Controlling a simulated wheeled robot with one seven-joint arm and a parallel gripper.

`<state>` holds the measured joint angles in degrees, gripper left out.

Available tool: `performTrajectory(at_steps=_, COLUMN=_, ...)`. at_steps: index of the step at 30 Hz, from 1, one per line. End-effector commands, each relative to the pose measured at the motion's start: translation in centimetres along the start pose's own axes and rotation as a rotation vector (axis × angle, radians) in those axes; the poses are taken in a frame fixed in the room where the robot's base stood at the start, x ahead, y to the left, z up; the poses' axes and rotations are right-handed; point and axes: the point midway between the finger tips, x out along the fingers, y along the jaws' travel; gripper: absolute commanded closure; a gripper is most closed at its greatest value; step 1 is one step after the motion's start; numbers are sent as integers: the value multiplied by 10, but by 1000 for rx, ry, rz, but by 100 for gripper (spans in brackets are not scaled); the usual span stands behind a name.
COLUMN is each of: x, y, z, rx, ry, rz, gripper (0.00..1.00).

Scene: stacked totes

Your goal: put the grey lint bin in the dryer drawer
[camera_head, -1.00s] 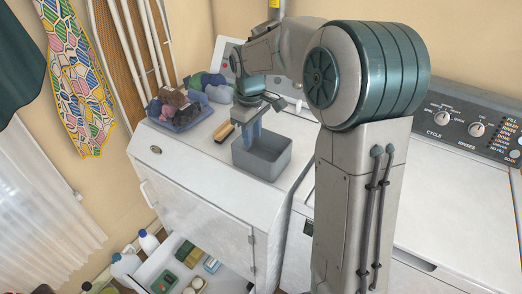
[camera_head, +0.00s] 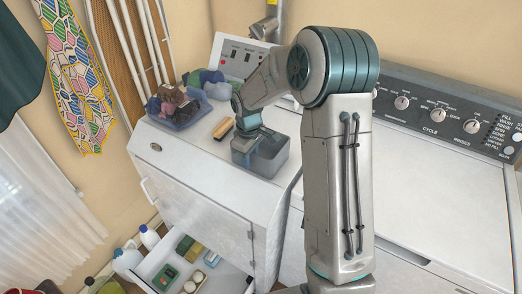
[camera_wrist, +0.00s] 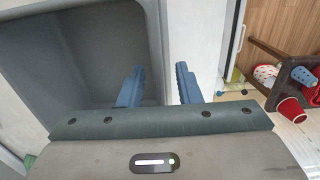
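The grey lint bin (camera_head: 281,158) stands upright on top of the white dryer (camera_head: 205,185). It is an open-topped box and fills the left of the wrist view (camera_wrist: 70,50). My gripper (camera_head: 245,150) is down at the bin's near-left side. In the wrist view my gripper (camera_wrist: 160,84) is open, with one blue finger inside the bin and the other outside, the bin's wall between them. A gap shows beside the right finger. The dryer drawer (camera_head: 228,277) is pulled out low at the front, with several small items in it.
A wooden-handled brush (camera_head: 223,128) lies left of the bin. White bottles (camera_head: 127,262) stand beside the drawer. A washer (camera_head: 430,190) is at right. In the wrist view, a red cup (camera_wrist: 290,111) is at right.

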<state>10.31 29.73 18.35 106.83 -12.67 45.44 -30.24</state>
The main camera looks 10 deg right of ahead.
Motion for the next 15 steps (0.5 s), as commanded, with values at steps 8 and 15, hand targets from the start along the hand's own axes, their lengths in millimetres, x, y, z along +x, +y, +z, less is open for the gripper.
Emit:
performTrajectory(at_steps=8, x=25, y=0, z=0, rx=-1, ry=1, rz=0, gripper=69)
performTrajectory(at_steps=15, x=25, y=0, z=0, rx=0, ry=1, rz=0, gripper=83)
